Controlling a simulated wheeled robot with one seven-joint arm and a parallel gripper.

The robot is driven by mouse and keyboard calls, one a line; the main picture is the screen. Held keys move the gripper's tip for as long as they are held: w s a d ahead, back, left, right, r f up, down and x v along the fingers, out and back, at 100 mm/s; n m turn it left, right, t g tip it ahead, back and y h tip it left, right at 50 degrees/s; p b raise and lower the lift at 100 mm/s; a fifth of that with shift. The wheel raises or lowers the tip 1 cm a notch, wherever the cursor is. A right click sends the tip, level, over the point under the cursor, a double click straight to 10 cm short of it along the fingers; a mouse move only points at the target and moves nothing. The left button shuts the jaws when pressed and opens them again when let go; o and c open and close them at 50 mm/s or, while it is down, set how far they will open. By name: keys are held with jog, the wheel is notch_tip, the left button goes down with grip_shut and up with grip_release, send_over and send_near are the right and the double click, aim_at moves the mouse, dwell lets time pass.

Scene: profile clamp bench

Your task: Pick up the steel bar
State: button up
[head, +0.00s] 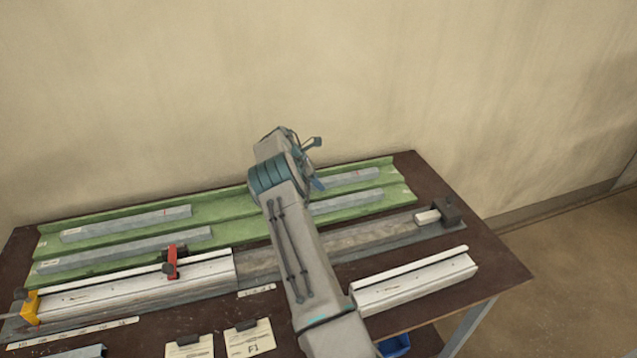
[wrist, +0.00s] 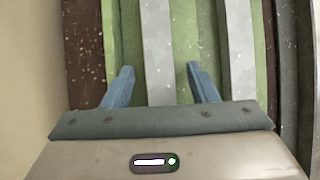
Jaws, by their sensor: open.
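Grey steel bars lie in a green tray (head: 225,208) on the bench. In the head view, one bar (head: 125,223) lies at the back left and one (head: 125,250) at the front left. Two more show right of my arm: a back one (head: 350,180) with a red mark and a front one (head: 346,202). My gripper (head: 317,166) is over the tray, partly hidden by my arm. In the wrist view my gripper (wrist: 161,78) is open, with one bar (wrist: 157,45) running between its fingers. A second bar (wrist: 238,50) lies to the right, outside them. I cannot tell the fingers' height.
A white profile (head: 130,290) with a red clamp (head: 172,262) and yellow end piece (head: 28,308) lies in front of the tray. A dark stop block (head: 449,209) stands at the rail's right end. Another white profile (head: 415,283) lies front right. Paper cards (head: 250,340) are at the front.

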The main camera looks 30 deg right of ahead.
grip_shut()
jog(key=shift+r, duration=0.2)
jog(key=shift+r+b, duration=0.4)
jog(key=shift+r, duration=0.25)
notch_tip(320, 180, up, 3)
jog(key=shift+f+b, duration=0.15)
jog(key=shift+b, duration=0.4)
jog(key=s+r+b, duration=0.3)
jog(key=s+r, duration=0.3)
jog(key=s, duration=0.5)
jog(key=shift+s+d+r, duration=0.3)
jog(key=shift+r, duration=0.05)
